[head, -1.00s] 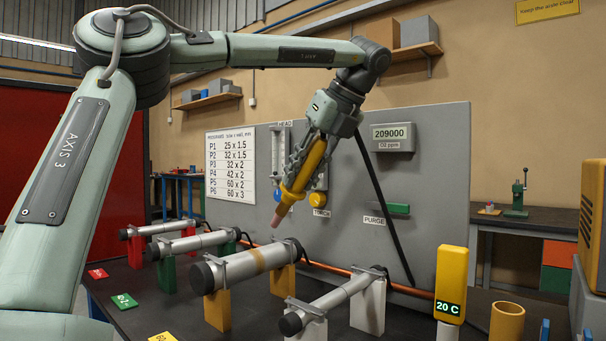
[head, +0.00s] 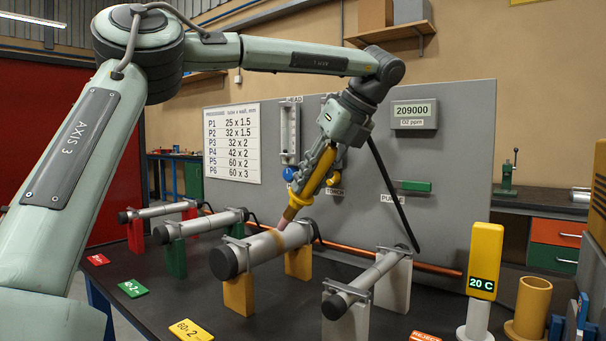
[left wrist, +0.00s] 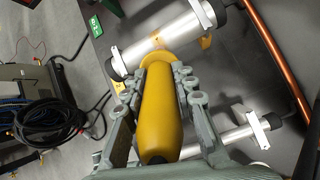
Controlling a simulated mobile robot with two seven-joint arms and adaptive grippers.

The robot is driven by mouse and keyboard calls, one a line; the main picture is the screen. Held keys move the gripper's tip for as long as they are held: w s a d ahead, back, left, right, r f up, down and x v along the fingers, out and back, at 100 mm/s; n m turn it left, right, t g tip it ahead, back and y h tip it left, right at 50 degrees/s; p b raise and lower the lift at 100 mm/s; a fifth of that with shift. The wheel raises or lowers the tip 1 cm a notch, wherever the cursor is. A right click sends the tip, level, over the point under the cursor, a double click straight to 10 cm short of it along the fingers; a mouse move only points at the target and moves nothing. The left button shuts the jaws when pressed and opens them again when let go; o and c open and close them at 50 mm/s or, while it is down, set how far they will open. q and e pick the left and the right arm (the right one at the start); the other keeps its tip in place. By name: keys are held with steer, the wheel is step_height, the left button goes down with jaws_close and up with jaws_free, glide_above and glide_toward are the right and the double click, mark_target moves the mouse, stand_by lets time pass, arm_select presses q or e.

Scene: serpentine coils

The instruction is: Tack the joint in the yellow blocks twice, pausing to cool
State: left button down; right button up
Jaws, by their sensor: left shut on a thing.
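My left gripper (head: 314,183) is shut on a yellow torch (head: 298,202), which also fills the middle of the left wrist view (left wrist: 162,110). The torch slants down, its pinkish nozzle tip at the thick steel tube (head: 247,255) in the yellow blocks (head: 238,294). I cannot tell whether the tip touches the tube. A brownish band marks the tube's joint (head: 266,247); in the left wrist view a brown patch (left wrist: 206,42) shows beside the torch's front end. A yellow gauge (head: 485,260) reads 20 C. My right gripper is not in view.
Tubes in red blocks (head: 135,236), green blocks (head: 176,260) and white blocks (head: 345,316) stand on the dark bench on both sides. A grey panel carries an O2 display (head: 414,114) reading 209000. A yellow cup (head: 532,303) stands at the right.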

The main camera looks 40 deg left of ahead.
arm_select(q)
steer(key=shift+f, duration=0.15)
stand_by(0.4)
steer(key=shift+a+f, duration=0.15)
steer(key=shift+a, duration=0.05)
stand_by(0.4)
steer(key=shift+a+f+b, duration=0.35)
steer(key=shift+f+b, duration=0.05)
steer(key=shift+f, duration=0.15)
stand_by(0.9)
